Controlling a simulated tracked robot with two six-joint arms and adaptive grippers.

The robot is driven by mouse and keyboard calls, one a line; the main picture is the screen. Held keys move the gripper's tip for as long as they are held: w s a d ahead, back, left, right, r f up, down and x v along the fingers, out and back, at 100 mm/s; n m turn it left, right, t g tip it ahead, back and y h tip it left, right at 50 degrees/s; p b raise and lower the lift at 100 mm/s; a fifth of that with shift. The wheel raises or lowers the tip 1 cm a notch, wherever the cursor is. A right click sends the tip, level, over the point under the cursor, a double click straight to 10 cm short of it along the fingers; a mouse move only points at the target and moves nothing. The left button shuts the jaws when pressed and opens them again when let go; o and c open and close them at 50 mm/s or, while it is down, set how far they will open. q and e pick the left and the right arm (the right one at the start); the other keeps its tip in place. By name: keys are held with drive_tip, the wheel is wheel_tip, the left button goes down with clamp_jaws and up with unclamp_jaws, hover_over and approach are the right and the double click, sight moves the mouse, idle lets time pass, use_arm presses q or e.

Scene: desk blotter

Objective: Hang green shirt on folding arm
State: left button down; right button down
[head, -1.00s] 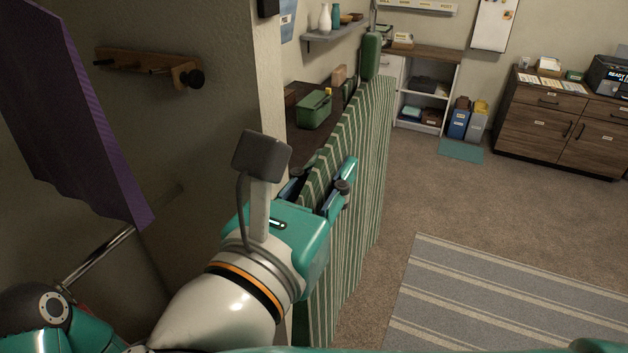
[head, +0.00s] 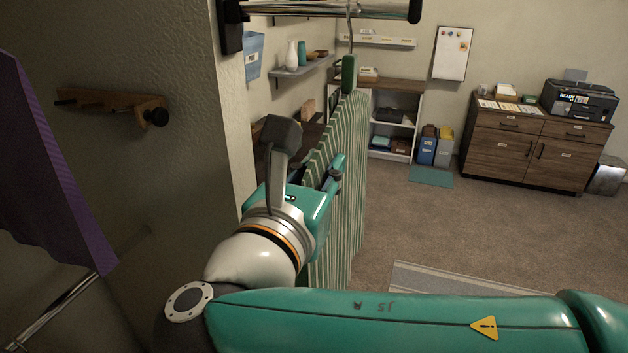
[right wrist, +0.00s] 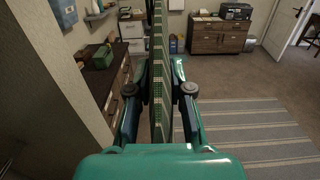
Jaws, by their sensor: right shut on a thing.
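The green and white striped shirt (head: 345,195) hangs edge-on, with a green piece (head: 349,72) and a thin metal hook (head: 350,36) above it. My right gripper (head: 322,166) is shut on the shirt's near side. In the right wrist view, the shirt (right wrist: 160,105) stands between both fingers (right wrist: 159,70). The folding arm (head: 330,10) is a shiny bar at the top, with a black bracket on the wall corner. The hook's upper part meets the bar in the picture; I cannot tell whether it is over it. My left gripper is out of view.
A wooden peg rack (head: 110,102) and purple cloth (head: 45,185) are on the left, above a metal rod (head: 62,308). The wall corner (head: 232,130) stands close to my right gripper. A wooden cabinet (head: 520,150) is farther back.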

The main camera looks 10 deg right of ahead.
drive_tip(key=shift+b+x, duration=0.3)
drive_tip(key=shift+x, duration=1.05)
drive_tip(key=shift+f+b, duration=0.35)
drive_tip(key=shift+f, duration=0.35)
